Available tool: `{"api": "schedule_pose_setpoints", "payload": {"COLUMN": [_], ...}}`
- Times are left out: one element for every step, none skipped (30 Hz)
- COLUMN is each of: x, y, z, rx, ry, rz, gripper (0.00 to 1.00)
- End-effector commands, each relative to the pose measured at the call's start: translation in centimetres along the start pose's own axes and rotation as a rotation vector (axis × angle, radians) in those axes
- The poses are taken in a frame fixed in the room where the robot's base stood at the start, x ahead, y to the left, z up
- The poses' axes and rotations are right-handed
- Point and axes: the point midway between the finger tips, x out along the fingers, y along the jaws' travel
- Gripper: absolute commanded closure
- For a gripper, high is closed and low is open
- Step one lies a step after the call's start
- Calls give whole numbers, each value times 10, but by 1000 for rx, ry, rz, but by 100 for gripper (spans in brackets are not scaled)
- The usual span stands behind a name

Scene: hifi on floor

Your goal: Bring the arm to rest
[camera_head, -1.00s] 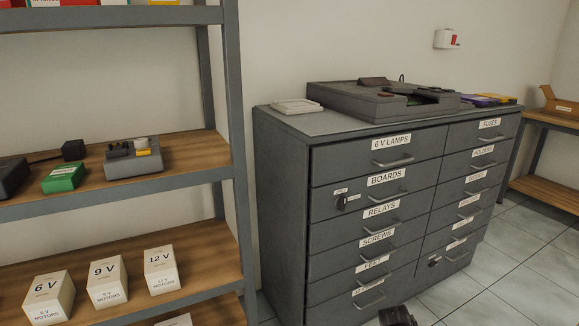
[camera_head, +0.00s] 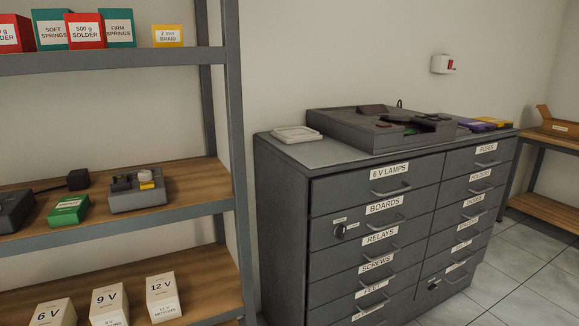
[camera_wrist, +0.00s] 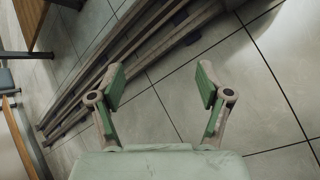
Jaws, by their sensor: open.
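My gripper (camera_wrist: 160,88) shows in the wrist view with its two green-padded fingers spread wide apart. Nothing is between the fingers. Grey floor tiles (camera_wrist: 165,120) lie beyond them. My gripper does not show in the head view.
A grey drawer cabinet (camera_head: 282,200) with labelled drawers stands in the middle, all drawers looking shut. A grey device (camera_head: 350,130) sits on top. A shelf unit (camera_head: 235,150) with boxes is at left. A wooden bench (camera_head: 545,140) is at right. Long grey bars (camera_wrist: 120,75) cross the wrist view.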

Motion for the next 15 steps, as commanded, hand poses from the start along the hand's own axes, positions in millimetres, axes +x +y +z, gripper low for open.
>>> {"api": "schedule_pose_setpoints", "payload": {"x": [-6,-5,-6,-6,-6,-7,-7,-7,-7,-6,-6,-5,-4,-4,-3], "y": [1,-2,-4,-6,-9,-12,-15,-18,-23,-26,-30,-35,-38,-41,-46], "z": [7,10,13,16,20,25,30,35,42,47,53,60,66,72,80], "rx": [-16,-27,-41,-53,-67,-86,-102,-117,-137,-151,-165,-183,-196,-208,-223], "ry": [0,-1,1,1,1,1,2,2,3,3,2,3,3,2,2], "rz": [-9,-16,-25,-33,-43,-56,-68,-79,-97,-110,-124,-141,-155,-168,-185], "gripper": [23,23,23,23,23,23,23,23,23,23,23,23,23,23,23]}}
